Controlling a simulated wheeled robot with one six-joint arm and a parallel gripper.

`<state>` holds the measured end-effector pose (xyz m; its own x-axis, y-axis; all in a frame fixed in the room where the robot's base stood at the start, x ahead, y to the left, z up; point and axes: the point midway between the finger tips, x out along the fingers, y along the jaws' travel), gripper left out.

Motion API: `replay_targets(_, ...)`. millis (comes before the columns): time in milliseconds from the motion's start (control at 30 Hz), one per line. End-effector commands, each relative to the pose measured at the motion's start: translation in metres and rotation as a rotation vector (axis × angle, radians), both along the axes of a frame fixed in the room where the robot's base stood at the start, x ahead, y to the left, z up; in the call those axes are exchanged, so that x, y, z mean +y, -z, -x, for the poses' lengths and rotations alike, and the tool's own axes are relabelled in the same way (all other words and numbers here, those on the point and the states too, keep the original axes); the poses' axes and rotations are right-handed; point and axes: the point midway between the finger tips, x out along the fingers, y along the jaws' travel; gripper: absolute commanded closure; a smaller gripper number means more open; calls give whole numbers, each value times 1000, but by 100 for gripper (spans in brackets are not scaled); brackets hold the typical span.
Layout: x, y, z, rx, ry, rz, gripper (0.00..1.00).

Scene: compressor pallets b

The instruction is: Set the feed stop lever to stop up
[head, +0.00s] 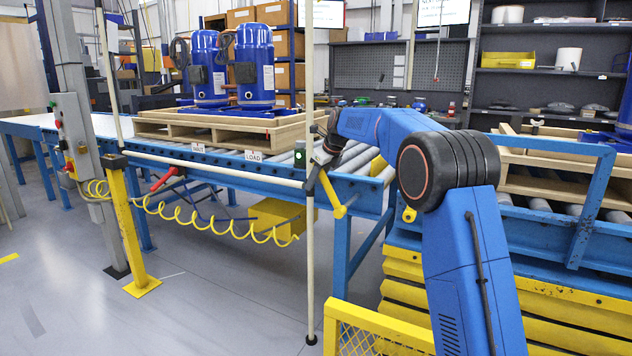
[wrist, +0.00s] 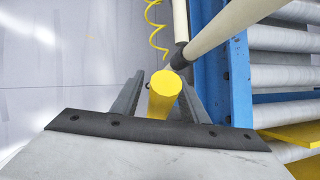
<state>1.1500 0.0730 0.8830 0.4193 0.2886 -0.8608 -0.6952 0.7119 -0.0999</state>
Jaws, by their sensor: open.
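The feed stop lever (head: 332,196) is a yellow bar near the front corner of the roller conveyor, by a cream upright pole. In the head view it slants downward from beside the pole. In the wrist view a yellow rounded rod end (wrist: 163,88), apparently the lever's, lies between the fingers of my gripper (wrist: 162,95). The fingers are open, one on each side of it; I cannot tell whether either touches. In the head view my gripper (head: 322,162) is small and dark beside the pole, partly hidden by my wrist.
A cream horizontal rail (head: 220,168) and the upright pole (head: 310,250) stand close to my gripper. A pallet (head: 190,135) with two blue compressors (head: 255,65) sits on the roller conveyor. A yellow coiled hose (head: 215,228) hangs below. A yellow mesh guard (head: 375,335) is in front.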

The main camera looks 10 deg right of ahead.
Motion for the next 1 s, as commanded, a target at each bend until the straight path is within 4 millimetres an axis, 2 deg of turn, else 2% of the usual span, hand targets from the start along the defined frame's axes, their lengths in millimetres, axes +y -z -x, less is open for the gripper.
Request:
replay_targets(167, -4, -12, 5, -1, 0, 0, 60)
replay_targets(700, -34, -102, 49, -4, 0, 1, 60)
replay_targets(1000, -47, -140, 68, -1, 0, 0, 60)
